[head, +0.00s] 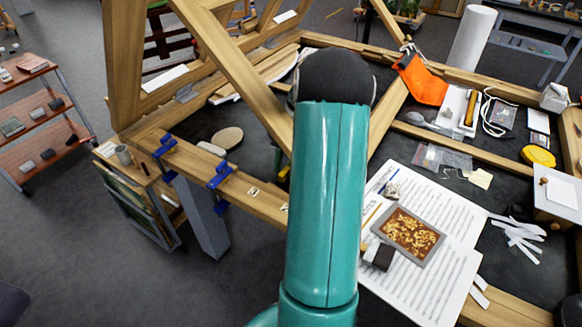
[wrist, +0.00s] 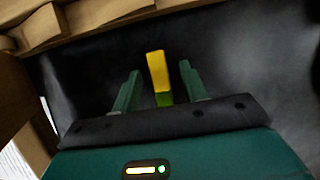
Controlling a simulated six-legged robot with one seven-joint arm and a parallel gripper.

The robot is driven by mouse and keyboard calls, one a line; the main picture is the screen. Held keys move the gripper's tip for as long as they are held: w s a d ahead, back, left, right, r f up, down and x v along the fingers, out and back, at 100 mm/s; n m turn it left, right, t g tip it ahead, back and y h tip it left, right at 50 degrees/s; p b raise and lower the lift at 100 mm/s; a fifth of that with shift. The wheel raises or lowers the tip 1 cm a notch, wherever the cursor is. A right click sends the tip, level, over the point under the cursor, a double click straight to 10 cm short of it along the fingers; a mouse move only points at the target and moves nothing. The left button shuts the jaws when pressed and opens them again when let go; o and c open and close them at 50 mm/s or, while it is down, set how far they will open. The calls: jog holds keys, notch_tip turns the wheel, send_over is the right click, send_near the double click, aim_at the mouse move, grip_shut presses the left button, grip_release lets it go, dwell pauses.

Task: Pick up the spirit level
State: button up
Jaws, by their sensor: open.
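In the wrist view, a small yellow bar with a green near end, which looks like the spirit level (wrist: 158,72), lies on a dark surface. My gripper (wrist: 159,72) is open, with its two green fingers apart on either side of the bar. A gap shows between the bar and each finger; I cannot tell how far it is below the fingertips. In the head view my teal arm hides most of this spot. Only a small yellow bit (head: 284,173) shows at the arm's left edge.
Wooden beams (wrist: 85,20) border the dark surface in the wrist view. In the head view, blue clamps (head: 220,174) sit on the frame at left. A gilt panel (head: 408,236) lies on printed sheets (head: 437,285) at right. A slanted wooden beam (head: 235,70) rises beside my arm.

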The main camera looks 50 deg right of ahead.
jog(key=shift+f, duration=0.3)
grip_shut()
jog(key=shift+r, duration=0.15)
